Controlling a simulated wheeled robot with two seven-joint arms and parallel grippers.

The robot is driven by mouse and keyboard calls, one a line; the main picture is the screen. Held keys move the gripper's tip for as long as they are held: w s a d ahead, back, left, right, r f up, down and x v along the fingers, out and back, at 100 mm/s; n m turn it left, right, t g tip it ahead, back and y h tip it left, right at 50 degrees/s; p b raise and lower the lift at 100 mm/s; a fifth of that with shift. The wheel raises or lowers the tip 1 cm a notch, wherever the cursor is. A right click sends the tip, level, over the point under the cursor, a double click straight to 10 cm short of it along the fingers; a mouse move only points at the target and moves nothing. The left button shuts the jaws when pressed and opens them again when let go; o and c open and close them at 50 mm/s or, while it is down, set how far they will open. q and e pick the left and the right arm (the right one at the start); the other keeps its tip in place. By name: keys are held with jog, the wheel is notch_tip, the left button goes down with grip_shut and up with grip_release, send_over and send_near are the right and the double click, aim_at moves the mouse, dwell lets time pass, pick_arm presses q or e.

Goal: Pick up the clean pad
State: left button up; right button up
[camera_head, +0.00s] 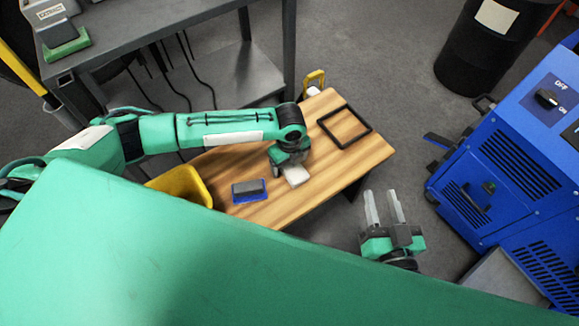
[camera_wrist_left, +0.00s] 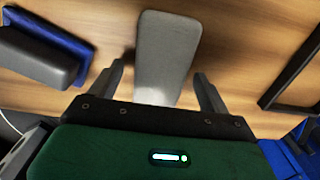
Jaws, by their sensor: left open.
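A pale pad (camera_head: 297,177), seemingly the clean one, lies on the wooden table. It also shows as a light grey rounded block in the left wrist view (camera_wrist_left: 167,50). My left gripper (camera_head: 288,162) is over the table at the pad, pointing down. In the left wrist view its two fingers (camera_wrist_left: 159,75) are apart, one on each side of the pad's near part, with visible gaps. My right gripper (camera_head: 384,207) is open and empty, off the table's right front side.
A dark grey block (camera_head: 248,187) sits in a blue holder (camera_head: 238,199) left of the pad. A yellow bin (camera_head: 183,183) stands at the table's left end. A black square frame (camera_head: 366,122) lies at the right. A blue machine (camera_head: 500,180) stands further right.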

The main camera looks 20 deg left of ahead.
pick_arm(q)
jog(key=shift+f, duration=0.25)
jog(key=c, duration=1.1)
jog(key=shift+r, duration=0.15)
